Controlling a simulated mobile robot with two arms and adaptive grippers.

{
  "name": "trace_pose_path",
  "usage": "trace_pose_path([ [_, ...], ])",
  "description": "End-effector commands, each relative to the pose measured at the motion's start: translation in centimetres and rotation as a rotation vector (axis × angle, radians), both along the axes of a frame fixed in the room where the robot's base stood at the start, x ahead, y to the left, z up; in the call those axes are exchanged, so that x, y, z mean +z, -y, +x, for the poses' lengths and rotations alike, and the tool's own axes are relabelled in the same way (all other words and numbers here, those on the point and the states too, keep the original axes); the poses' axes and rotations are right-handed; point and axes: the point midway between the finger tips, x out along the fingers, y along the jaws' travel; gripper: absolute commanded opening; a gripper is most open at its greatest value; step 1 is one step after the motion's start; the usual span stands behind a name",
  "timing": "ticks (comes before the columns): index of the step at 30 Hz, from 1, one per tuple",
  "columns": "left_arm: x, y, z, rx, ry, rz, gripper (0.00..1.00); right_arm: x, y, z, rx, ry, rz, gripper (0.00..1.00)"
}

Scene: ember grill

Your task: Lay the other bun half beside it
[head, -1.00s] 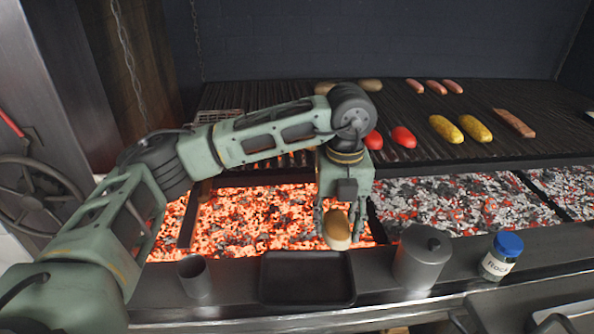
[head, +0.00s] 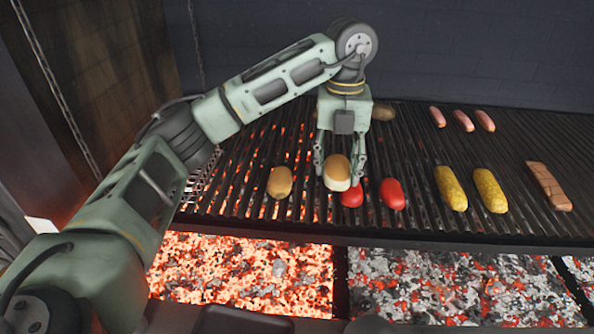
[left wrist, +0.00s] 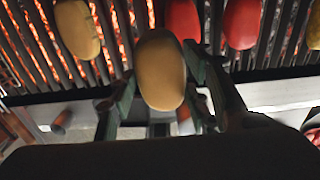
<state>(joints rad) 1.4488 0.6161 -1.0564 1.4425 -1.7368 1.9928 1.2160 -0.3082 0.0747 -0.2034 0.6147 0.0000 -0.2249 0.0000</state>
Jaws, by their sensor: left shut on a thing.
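My left gripper (head: 340,170) is shut on a bun half (head: 337,172), tan on top with a pale cut edge below. The bun half also shows between the fingers in the left wrist view (left wrist: 160,72). Another bun half (head: 280,182) lies on the grate to the left of the held one, with a gap between them. It also shows in the left wrist view (left wrist: 77,28). My right gripper is not in view.
Two red peppers (head: 391,194) lie on the grate (head: 420,222) just right of the held bun, one partly hidden by it. Corn cobs (head: 451,188), a scored brown piece (head: 548,186) and pink sausages (head: 462,120) lie farther right. Glowing coals (head: 245,270) are below the front edge.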

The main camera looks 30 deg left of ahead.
Motion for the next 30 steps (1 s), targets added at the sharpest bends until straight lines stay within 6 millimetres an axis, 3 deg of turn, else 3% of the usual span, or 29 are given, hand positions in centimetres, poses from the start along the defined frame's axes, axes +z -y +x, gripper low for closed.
trace_pose_path([
  [3, -1.3, -2.8, 0.9, 0.006, -0.004, -0.001, 0.25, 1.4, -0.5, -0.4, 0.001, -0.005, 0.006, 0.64],
  [10, -3.7, -6.3, 2.4, 0.002, -0.001, 0.0, 0.25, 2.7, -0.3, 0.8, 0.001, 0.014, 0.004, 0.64],
  [15, -4.8, -6.9, 2.7, -0.001, -0.001, 0.0, 0.25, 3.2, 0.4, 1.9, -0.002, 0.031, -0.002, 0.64],
  [22, -7.9, -6.9, 2.7, 0.0, 0.0, -0.001, 0.25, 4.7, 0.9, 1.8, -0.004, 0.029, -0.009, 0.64],
  [30, -8.4, -6.9, 2.7, 0.0, 0.002, 0.0, 0.25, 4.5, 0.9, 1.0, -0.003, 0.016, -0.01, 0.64],
])
